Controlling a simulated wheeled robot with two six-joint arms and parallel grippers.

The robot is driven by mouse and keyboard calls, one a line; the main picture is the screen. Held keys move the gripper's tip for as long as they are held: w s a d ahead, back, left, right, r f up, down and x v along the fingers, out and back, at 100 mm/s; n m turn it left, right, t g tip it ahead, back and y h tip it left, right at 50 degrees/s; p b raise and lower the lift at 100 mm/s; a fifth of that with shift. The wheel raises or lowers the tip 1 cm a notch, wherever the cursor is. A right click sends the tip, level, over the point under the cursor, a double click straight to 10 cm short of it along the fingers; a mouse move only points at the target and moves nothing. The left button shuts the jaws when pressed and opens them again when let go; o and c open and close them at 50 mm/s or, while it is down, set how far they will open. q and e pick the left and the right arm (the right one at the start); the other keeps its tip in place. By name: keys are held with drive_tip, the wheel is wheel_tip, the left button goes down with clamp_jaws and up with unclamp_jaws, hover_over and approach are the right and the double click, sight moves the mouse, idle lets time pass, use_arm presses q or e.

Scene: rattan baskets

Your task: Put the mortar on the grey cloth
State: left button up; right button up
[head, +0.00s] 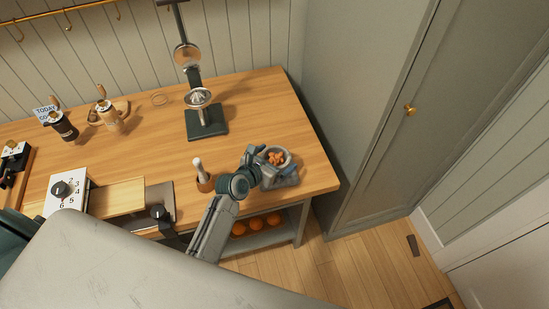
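A small brown wooden cup with a pale-topped stick (203,183) stands near the counter's front edge. It looks like the mortar with its pestle. I cannot make out the grey cloth for sure; a greyish flat patch (167,192) shows left of the cup.
A dark-based metal press (206,122) stands behind the cup on the wooden counter (255,108). Oranges (256,224) lie on the shelf below. A tall grey cupboard (365,110) stands right of the counter.

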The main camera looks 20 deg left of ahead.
use_arm(q)
drive_tip(key=shift+r, duration=0.2)
drive_tip(key=shift+s+a, duration=0.15)
drive_tip(key=shift+s, duration=0.25)
drive_tip(key=b+v, duration=0.1)
drive_tip(key=v, duration=1)
